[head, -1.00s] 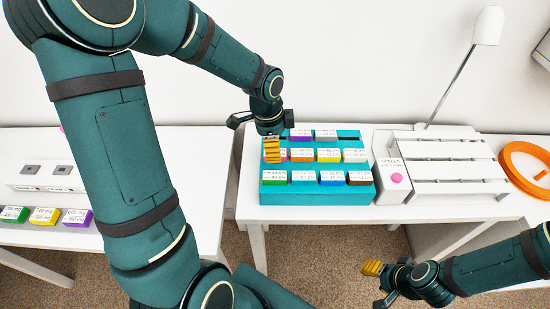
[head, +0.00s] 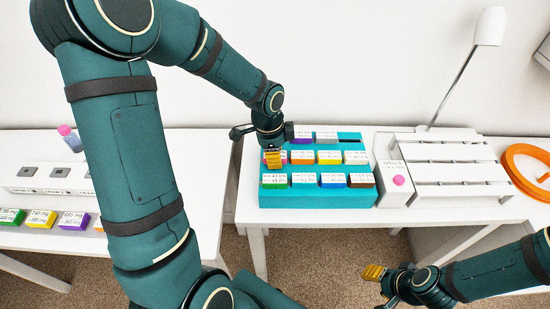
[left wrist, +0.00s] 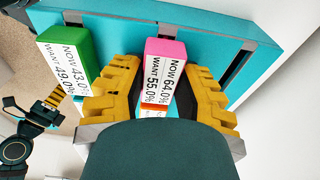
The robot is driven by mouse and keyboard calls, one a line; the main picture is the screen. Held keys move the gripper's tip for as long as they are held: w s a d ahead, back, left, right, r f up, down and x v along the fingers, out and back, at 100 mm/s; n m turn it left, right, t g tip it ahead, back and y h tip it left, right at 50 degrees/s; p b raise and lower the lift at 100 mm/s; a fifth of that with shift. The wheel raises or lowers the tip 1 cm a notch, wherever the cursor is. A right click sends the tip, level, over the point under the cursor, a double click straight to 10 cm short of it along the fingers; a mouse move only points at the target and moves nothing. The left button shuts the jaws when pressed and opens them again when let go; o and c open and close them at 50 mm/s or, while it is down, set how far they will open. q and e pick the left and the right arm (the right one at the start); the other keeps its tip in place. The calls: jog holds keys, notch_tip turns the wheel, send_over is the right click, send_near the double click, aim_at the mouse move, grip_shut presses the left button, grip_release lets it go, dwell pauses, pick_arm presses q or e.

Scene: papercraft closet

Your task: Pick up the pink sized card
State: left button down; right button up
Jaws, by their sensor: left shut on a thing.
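The pink card (left wrist: 168,70) has a white label reading "NOW 64.0% WANT 55.0%". It stands at the teal rack (head: 300,200), at the left end of the middle row. In the head view it is mostly hidden behind my left gripper (head: 273,160). In the left wrist view my left gripper's yellow fingers (left wrist: 160,95) lie on either side of the card and are shut on it. I cannot tell whether its base is clear of the slot. My right gripper (head: 374,272) hangs low at the right, away from the rack; its jaw opening is unclear.
A green card (left wrist: 65,55) stands close beside the left finger. Several other coloured cards fill the rack. A white scale with a pink button (head: 398,180) and a slatted white stand (head: 450,170) are to the right. The left table (head: 180,160) holds more cards.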

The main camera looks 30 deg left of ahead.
pick_arm(q)
notch_tip(320, 180, up, 10)
jog(key=p, duration=0.3)
dwell(0.8)
